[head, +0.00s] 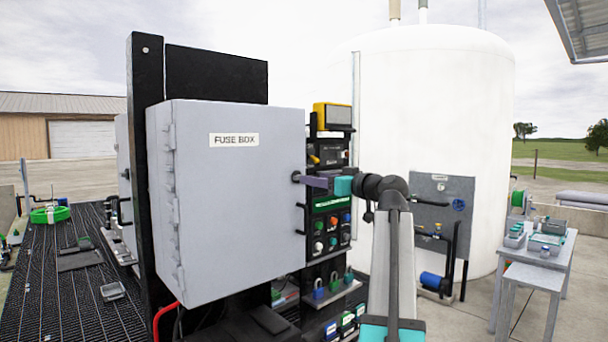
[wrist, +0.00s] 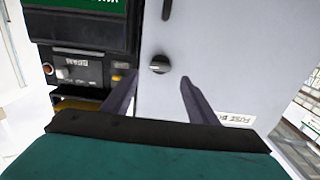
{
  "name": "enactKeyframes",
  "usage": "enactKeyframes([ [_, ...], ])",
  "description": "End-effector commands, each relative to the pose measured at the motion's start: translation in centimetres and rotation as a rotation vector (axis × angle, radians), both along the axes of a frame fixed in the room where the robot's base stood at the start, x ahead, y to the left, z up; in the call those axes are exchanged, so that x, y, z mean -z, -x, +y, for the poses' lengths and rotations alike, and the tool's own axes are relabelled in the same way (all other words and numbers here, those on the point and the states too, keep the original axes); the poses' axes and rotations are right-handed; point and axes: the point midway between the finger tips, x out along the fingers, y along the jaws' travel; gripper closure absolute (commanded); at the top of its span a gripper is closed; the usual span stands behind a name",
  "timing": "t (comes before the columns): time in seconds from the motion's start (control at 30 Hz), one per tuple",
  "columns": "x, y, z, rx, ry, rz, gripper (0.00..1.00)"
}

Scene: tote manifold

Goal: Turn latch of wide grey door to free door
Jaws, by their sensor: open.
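The wide grey door (head: 235,200) labelled FUSE BOX stands closed in the head view, and its face fills the right of the wrist view (wrist: 225,60). The latch (wrist: 159,64) is a small dark round knob with a lighter bar across it, near the door's edge. In the head view it shows as a dark bit (head: 296,177) at the door's right edge. My gripper (wrist: 159,79) is open and empty, its two purple fingers apart. In the wrist view the latch lies between and just beyond the fingertips. I cannot tell whether they touch it.
A dark handle (wrist: 167,9) is on the door near the latch. A black panel with coloured buttons (head: 332,225) and a yellow-cased device (head: 332,116) stand right beside the door. A white tank (head: 435,110) is behind my arm. A grey table (head: 540,268) stands at right.

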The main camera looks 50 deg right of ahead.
Motion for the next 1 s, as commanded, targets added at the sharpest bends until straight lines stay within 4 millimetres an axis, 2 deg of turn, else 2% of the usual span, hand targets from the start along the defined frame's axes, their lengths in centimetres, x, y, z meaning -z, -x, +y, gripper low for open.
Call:
enactKeyframes([
  [0.2, -0.3, -3.2, -0.2, -0.001, -0.002, 0.001, 0.47],
  [0.4, -0.2, -5.2, -0.4, 0.000, -0.001, 0.000, 0.47],
  [0.6, 0.0, -5.9, -0.5, 0.001, 0.000, 0.000, 0.47],
  [0.87, 0.0, -5.8, -0.5, 0.001, 0.000, 0.000, 0.47],
  [1.0, 0.0, -5.8, -0.5, 0.002, 0.000, 0.000, 0.71],
])
